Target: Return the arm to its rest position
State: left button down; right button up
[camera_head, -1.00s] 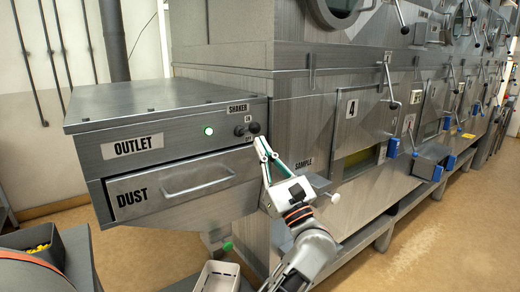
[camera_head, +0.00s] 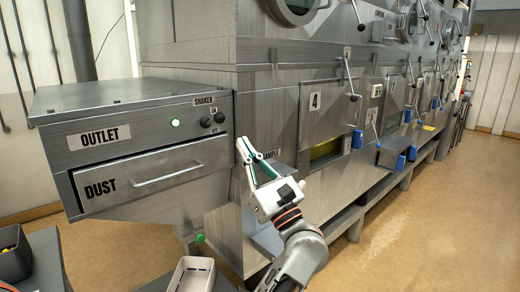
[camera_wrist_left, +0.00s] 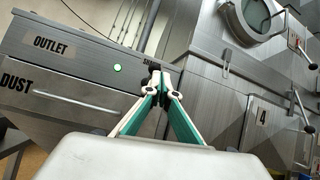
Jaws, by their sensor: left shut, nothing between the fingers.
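My left gripper (camera_head: 243,146) is shut and empty, its fingertips together and pointing up and left. In the head view it is in front of the steel housing, just right of the outlet box (camera_head: 120,101) and below and right of the two dark shaker knobs (camera_head: 212,119), apart from them in the picture. In the left wrist view the closed green-lined fingers (camera_wrist_left: 161,76) overlap the shaker area, hiding most of the knobs. The left arm (camera_head: 301,247) comes up from the bottom of the picture. My right gripper is not in view.
A green light (camera_head: 175,123) glows on the outlet box, above the dust drawer (camera_head: 140,181), which looks shut. Door 4 (camera_head: 330,107) and several levers line the machine. A pale bin (camera_head: 190,277) sits low. Open floor (camera_head: 400,235) lies to the right.

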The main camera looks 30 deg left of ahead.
pick_arm(q)
jog(key=s+d+f+n+t+h, duration=0.1)
jog(key=d+f+n+t+h, duration=0.3)
jog(key=f+n+h, duration=0.5)
jog(key=s+d+f+n+t+h, duration=0.1)
jog(key=d+f+n+t+h, duration=0.3)
jog(key=f+n+h, duration=0.55)
jog(key=s+d+f+n+t+h, duration=0.1)
jog(key=d+f+n+t+h, duration=0.35)
jog(key=f+n, duration=0.7)
jog(key=s+a+f+m+g+h, duration=0.1)
jog(key=s+f+m+g, duration=0.5)
jog(key=s+f, duration=0.4)
jog(key=s+f+m+g+h, duration=0.1)
jog(key=s+f+m+g, duration=0.5)
jog(key=f, duration=1.1)
jog(key=s+g, duration=0.1)
jog(key=s, duration=0.3)
jog(key=shift+s+a+f+m, duration=0.15)
jog(key=shift+s+a+m, duration=0.15)
jog(key=shift+s+a, duration=0.1)
